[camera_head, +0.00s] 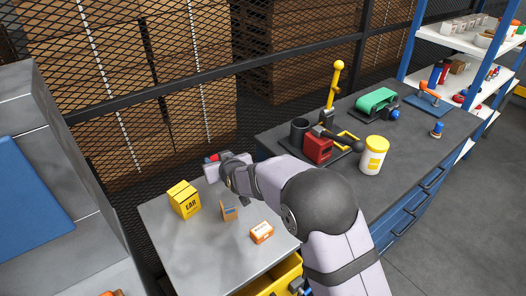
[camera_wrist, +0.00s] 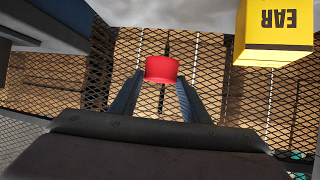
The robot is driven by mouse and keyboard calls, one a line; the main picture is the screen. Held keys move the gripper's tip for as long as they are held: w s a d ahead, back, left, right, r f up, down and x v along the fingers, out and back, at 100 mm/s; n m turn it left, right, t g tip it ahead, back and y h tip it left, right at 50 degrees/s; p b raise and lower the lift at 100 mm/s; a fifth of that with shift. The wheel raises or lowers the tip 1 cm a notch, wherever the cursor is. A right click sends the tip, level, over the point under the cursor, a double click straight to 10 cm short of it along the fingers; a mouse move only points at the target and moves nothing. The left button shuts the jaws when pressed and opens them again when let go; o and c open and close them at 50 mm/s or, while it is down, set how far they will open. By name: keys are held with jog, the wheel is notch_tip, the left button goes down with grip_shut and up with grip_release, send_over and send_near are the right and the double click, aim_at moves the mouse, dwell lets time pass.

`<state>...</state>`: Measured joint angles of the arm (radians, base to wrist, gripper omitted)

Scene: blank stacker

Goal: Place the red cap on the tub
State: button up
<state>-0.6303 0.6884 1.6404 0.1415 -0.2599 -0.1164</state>
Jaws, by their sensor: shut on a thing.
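The red cap (camera_wrist: 161,68) is pinched between the two fingertips of my gripper (camera_wrist: 160,82). In the head view, a small part of the cap (camera_head: 213,157) shows at the end of my gripper (camera_head: 217,160), raised near the far edge of the grey table. The rest of it is hidden by my gripper. A white tub (camera_head: 373,160) with a yellow top and a yellow label stands upright on the dark workbench at right. My gripper is well to the left of this tub, apart from it.
A yellow EAR box (camera_head: 184,199), a small brown box (camera_head: 229,211) and an orange-white box (camera_head: 262,232) stand on the grey table (camera_head: 190,250). Mesh fencing stands behind.

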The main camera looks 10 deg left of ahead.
jog(key=w+d+r+m+t+h+p, duration=0.1)
jog(key=w+d+r+p, duration=0.1)
jog(key=w+d+r, duration=0.3)
jog(key=w+d+r+m+h+p, duration=0.1)
jog(key=w+d+r+m+p, duration=0.15)
jog(key=d, duration=0.55)
notch_tip(320, 180, up, 12)
jog(key=m+t+h+p, duration=0.1)
jog(key=m+h+p, duration=0.35)
jog(key=p, duration=0.55)
send_over(378, 145)
jog(key=shift+r+h, duration=0.15)
jog(key=shift+h, duration=0.4)
jog(key=shift+f+p, duration=1.7)
jog(key=shift+f, duration=3.3)
jog(key=shift+f, duration=0.15)
